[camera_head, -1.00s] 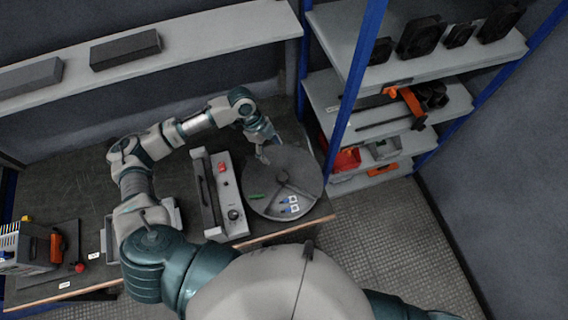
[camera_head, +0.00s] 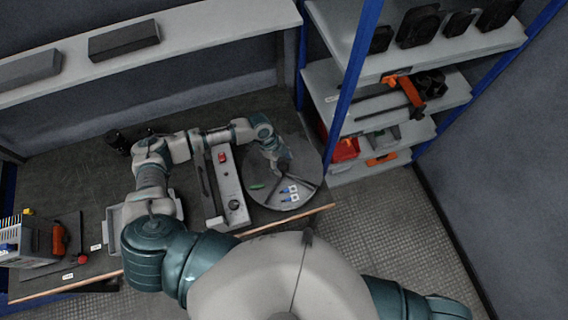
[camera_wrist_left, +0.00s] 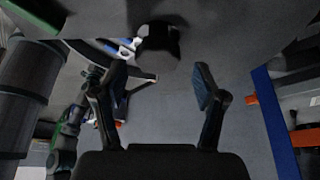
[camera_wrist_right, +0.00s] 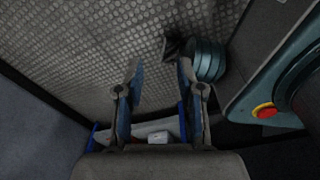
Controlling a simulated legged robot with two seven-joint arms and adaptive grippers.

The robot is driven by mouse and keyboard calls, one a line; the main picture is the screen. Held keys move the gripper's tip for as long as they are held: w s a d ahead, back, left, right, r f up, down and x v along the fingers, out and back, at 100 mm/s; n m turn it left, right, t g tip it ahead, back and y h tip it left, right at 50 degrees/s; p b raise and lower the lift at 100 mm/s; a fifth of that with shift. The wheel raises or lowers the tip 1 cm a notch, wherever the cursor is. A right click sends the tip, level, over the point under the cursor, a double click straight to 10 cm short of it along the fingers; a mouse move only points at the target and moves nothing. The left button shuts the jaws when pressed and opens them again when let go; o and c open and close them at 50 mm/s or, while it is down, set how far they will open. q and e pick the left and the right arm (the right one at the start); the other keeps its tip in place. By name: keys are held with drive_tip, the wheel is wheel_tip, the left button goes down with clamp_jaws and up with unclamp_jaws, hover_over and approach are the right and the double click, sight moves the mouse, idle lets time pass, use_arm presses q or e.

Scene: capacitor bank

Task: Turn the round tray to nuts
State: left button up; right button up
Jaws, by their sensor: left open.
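The round grey tray (camera_head: 306,158) lies at the right end of the dark workbench, with dividers across it. A green piece (camera_head: 257,186) and blue-and-white pieces (camera_head: 289,193) lie in its near part; I cannot make out nuts. My left gripper (camera_head: 281,166) is over the tray near its middle and hides part of it. In the left wrist view my left gripper (camera_wrist_left: 160,82) is open and empty, with a dark round knob (camera_wrist_left: 157,42) just ahead of the gap between its fingers. My right gripper (camera_wrist_right: 159,75) is open and empty over the ribbed floor, away from the bench.
A blue-posted shelf rack (camera_head: 348,100) rises close on the tray's right, holding red and grey bins. A long shelf (camera_head: 200,28) hangs behind the bench. The ribbed floor (camera_head: 375,215) is clear.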

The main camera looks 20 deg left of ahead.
use_arm(q)
drive_tip(key=shift+a+f, duration=0.15)
drive_tip(key=shift+f, duration=0.25)
drive_tip(key=shift+s+a+f, duration=0.1)
drive_tip(key=shift+a+f, duration=0.05)
drive_tip(key=shift+a, duration=0.05)
drive_tip(key=shift+a+f, duration=0.1)
drive_tip(key=shift+a, duration=0.3)
drive_tip(key=shift+c, duration=0.2)
drive_tip(key=shift+d, duration=0.15)
drive_tip(key=c, duration=0.4)
drive_tip(key=shift+d, duration=0.4)
drive_tip(key=c, duration=0.8)
drive_tip(key=shift+d, duration=0.1)
clamp_jaws()
use_arm(e)
drive_tip(key=shift+a+r, duration=0.15)
drive_tip(key=shift+a, duration=0.45)
